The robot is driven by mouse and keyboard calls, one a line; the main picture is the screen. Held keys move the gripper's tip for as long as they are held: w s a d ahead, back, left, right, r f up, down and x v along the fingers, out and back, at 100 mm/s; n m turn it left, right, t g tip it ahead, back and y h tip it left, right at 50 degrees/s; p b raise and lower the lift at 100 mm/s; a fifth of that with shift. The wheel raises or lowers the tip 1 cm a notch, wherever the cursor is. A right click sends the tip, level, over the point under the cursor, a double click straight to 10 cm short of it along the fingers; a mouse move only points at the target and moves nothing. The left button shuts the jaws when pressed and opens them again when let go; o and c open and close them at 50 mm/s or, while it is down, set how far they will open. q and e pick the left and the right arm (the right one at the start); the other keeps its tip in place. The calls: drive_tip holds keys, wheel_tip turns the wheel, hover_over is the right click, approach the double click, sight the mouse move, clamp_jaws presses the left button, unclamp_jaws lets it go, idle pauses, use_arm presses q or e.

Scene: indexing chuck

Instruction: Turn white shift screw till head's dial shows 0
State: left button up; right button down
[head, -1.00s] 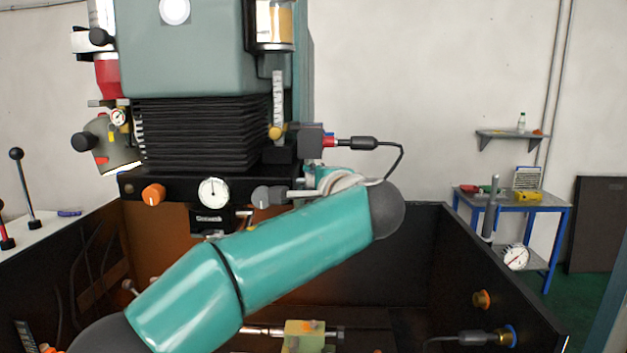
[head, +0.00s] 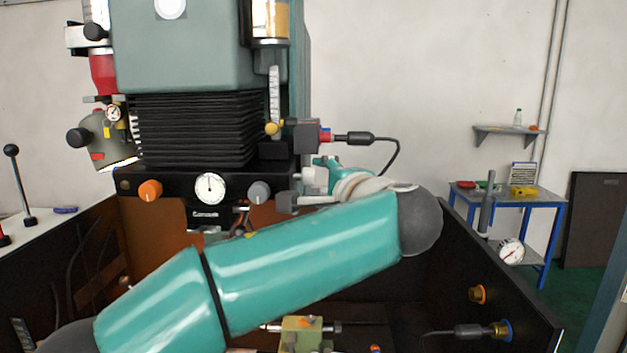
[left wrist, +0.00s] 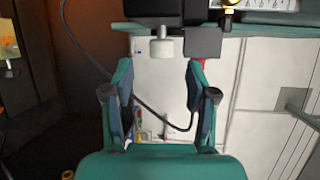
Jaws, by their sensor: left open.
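The white shift screw (head: 313,178) sticks out of the right end of the black head (head: 175,184). It also shows in the left wrist view as a pale knob (left wrist: 162,50) under a dark body. My left gripper (head: 303,186) is open at that end. In the left wrist view its fingers (left wrist: 159,76) stand to either side, with the screw just beyond the tips and apart from both. The head's dial (head: 210,188) is a round white face with a thin needle pointing roughly up; its figures are too small to read. My right gripper is not in view.
An orange knob (head: 150,190) and a grey knob (head: 259,192) flank the dial. A grey box (head: 303,135) with a red-blue plug and black cable (head: 390,160) sits close above the gripper. My left arm hides much of the dark enclosure below.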

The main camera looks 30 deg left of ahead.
use_arm(q)
drive_tip(key=shift+v, duration=2.55)
drive_tip(key=shift+f, duration=0.15)
